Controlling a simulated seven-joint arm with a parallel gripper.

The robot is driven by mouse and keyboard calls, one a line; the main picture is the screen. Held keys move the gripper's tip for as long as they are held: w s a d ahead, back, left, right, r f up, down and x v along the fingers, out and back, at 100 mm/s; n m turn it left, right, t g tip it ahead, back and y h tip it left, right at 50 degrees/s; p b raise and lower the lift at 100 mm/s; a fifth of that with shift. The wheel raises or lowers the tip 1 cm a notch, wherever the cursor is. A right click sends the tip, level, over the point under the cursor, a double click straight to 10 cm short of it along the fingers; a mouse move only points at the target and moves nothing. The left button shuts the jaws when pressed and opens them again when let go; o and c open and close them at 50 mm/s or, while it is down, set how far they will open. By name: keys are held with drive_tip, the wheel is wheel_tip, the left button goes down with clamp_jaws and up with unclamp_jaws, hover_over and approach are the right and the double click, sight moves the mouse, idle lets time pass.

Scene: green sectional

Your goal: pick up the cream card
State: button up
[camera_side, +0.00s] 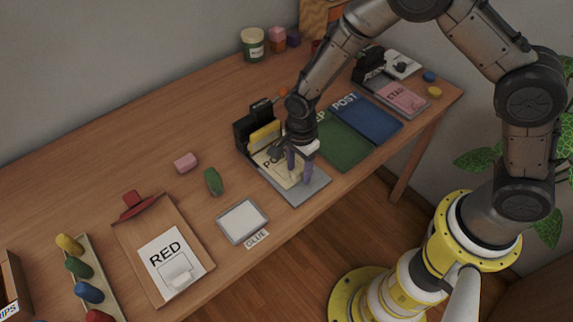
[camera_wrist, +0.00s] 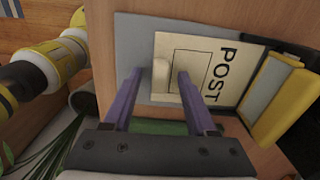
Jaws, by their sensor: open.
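The cream card (camera_side: 271,164) lies on a grey board (camera_side: 312,193), printed with POST and partly covered by my gripper in the side view. In the wrist view the cream card (camera_wrist: 203,58) has a dark outlined rectangle and a raised cream tab (camera_wrist: 161,75) near its left edge. My gripper (camera_side: 300,177) is open over the card, with purple fingers pointing down. In the wrist view my gripper (camera_wrist: 160,76) has one finger on each side of the tab, with gaps visible. I cannot tell how far the fingertips are above the card.
A black holder (camera_side: 250,138) with yellow and grey dividers stands right behind the card. A green folder (camera_side: 343,143) and a blue folder (camera_side: 368,116) lie to the right. A green block (camera_side: 213,181), a GLUE-labelled tray (camera_side: 242,222) and a RED clipboard (camera_side: 190,222) lie to the left.

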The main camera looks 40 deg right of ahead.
clamp_jaws()
drive_tip(key=shift+r, duration=0.1)
idle(0.3)
